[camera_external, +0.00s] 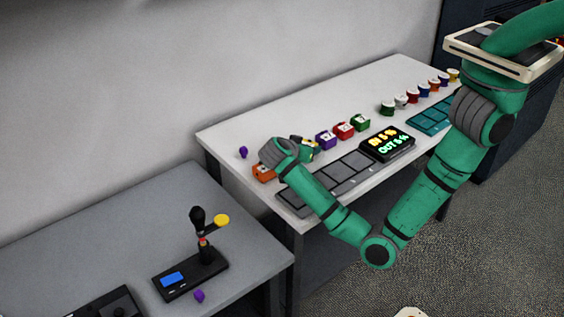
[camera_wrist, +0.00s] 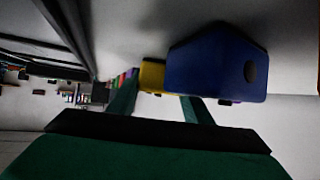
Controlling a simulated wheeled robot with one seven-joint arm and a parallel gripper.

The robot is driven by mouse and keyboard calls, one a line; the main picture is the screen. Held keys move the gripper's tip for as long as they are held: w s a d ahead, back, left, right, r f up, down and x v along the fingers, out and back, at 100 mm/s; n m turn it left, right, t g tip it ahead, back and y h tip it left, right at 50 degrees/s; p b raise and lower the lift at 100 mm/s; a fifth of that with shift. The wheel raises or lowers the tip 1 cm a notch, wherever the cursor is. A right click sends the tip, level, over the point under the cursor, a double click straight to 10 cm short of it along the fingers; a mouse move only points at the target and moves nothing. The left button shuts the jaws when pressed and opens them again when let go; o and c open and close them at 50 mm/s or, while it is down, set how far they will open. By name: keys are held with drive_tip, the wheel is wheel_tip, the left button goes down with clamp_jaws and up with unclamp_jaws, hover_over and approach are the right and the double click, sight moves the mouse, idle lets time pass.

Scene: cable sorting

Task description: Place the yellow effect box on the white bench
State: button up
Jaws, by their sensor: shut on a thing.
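The yellow effect box (camera_wrist: 151,76) shows in the wrist view between the two green fingers of my gripper (camera_wrist: 157,92), partly hidden behind a blue box (camera_wrist: 215,68). My gripper is shut on the yellow box. In the external view my gripper (camera_external: 308,146) is low over the white bench (camera_external: 235,130), near its left end, with a small bit of yellow at its fingers. The arm's wrist hides most of the box there, and I cannot tell whether it touches the bench.
An orange box (camera_external: 263,173) is left of my gripper; purple (camera_external: 325,140), red (camera_external: 344,130) and green (camera_external: 361,122) boxes are to its right. A pedal row (camera_external: 345,176) and lit display (camera_external: 388,144) lie in front. A grey table (camera_external: 120,235) holds a black device (camera_external: 190,273).

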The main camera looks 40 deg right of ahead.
drive_tip(key=o, duration=1.2)
drive_tip(key=shift+f, duration=0.1)
drive_tip(key=shift+c, duration=0.2)
drive_tip(key=v, duration=1.2)
drive_tip(key=shift+a, duration=0.1)
